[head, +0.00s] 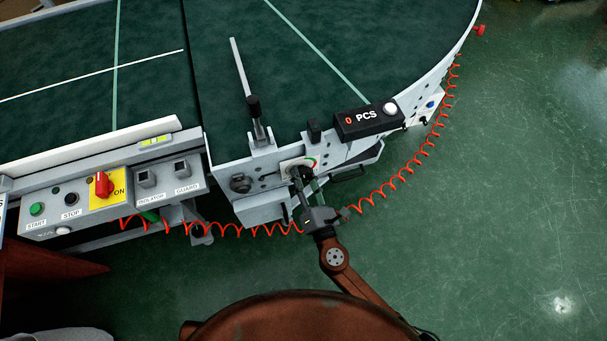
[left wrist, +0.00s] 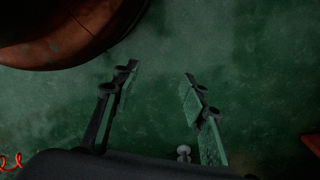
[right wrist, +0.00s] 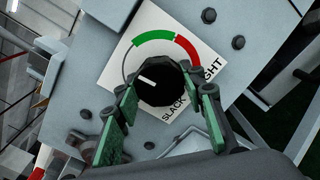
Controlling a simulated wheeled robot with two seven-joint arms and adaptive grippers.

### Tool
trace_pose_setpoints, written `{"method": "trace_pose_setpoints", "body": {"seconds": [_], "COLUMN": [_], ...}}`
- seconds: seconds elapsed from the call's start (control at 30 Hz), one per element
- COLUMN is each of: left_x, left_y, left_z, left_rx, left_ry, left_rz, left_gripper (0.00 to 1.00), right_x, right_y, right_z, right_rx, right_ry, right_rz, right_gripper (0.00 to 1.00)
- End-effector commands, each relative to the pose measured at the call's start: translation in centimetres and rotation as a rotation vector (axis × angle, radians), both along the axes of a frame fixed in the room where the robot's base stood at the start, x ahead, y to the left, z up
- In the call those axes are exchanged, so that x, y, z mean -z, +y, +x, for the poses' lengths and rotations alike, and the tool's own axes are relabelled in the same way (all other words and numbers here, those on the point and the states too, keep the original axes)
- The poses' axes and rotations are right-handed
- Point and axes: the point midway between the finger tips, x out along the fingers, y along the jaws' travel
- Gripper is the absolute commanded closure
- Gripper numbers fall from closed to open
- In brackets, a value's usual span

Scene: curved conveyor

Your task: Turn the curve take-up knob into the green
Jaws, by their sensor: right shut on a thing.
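The black take-up knob (right wrist: 160,85) sits on a white dial plate (right wrist: 137,55) marked SLACK and, partly hidden, "GHT". A green arc (right wrist: 153,37) and a red arc (right wrist: 187,53) curve above the knob. The knob's white mark points left, toward the thin dark arc, outside the green. My right gripper (right wrist: 166,97) is shut on the knob, one finger on each side; it also shows in the head view (head: 300,180), reaching the dial from below. My left gripper (left wrist: 157,100) is open and empty above the green floor.
A control box with a red switch (head: 103,185) stands left of the dial. The counter (head: 368,118) reading 0 PCS is to its right. A coiled red cable (head: 400,178) hangs below the curved conveyor (head: 290,70). The floor at right is clear.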

Motion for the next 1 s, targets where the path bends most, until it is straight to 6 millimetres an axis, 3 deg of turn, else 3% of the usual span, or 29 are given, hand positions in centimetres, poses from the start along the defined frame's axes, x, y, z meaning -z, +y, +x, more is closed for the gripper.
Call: {"method": "trace_pose_setpoints", "body": {"seconds": [0.6, 1.0], "left_x": [-7.8, -10.0], "left_y": [-1.2, -1.5], "left_z": [1.1, 1.1], "left_rx": [-0.004, -0.006], "left_ry": [-0.001, 0.0], "left_rz": [-0.023, -0.028], "left_gripper": [0.6, 0.6], "right_x": [0.3, 0.2], "right_y": [0.0, 0.0], "right_z": [0.0, 0.0], "right_rx": [0.002, 0.002], "right_ry": [0.182, 0.255], "right_rz": [0.549, 0.775], "right_gripper": [0.87, 0.87]}}
